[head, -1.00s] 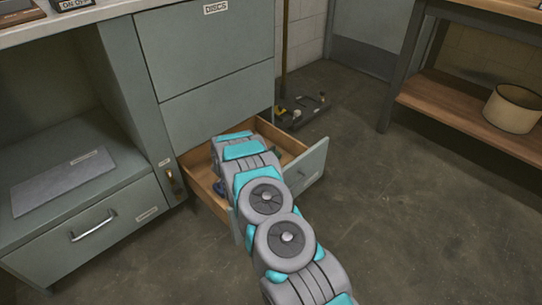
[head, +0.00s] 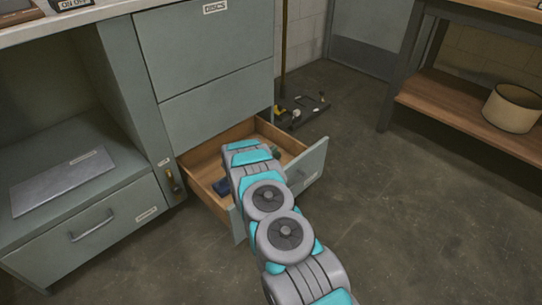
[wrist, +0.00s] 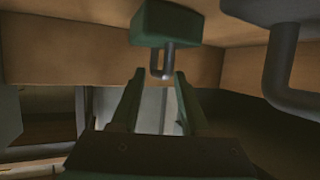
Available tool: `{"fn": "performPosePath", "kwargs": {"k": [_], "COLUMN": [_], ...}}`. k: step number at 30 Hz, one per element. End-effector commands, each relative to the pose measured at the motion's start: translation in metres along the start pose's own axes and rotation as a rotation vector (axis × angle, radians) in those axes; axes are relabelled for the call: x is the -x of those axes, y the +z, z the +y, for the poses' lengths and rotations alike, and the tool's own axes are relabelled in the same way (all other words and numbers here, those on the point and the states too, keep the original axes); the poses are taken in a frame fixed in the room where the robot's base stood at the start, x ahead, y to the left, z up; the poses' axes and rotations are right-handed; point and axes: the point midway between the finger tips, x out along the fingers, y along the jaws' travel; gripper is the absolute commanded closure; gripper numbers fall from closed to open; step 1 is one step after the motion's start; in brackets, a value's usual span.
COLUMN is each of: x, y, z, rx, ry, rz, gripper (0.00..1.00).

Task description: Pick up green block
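In the wrist view, a green block (wrist: 165,24) with a bent grey metal hook is at the top centre, just beyond my fingertips. My gripper (wrist: 159,74) is open, with its two green fingers apart. The hook's bend shows in line with the gap between the tips; I cannot tell whether it lies between them. In the head view, a small green piece (head: 276,152), perhaps the same block, shows in the open drawer (head: 210,152) beside my arm. My arm hides the gripper there.
A dark blue item (head: 221,187) lies in the drawer, left of my arm. A grey-blue part with a thick hook (wrist: 290,65) is close on the right in the wrist view. The drawer front (head: 307,168) and walls bound the space. Floor to the right is clear.

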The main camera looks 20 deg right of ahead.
Motion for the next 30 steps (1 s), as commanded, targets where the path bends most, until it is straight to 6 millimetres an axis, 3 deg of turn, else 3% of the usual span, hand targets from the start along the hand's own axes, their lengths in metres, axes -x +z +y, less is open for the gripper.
{"fn": "performPosePath", "kwargs": {"k": [1,11,30], "x": [0.0,0.0,0.0003], "y": [-0.0001,0.0,0.0005], "z": [0.0,0.0004,-0.0001], "rx": [0.0,0.0,0.0], "ry": [0.0,0.001,0.0], "rz": [0.0,0.0,-0.001], "gripper": [0.62,0.99,1.0]}}
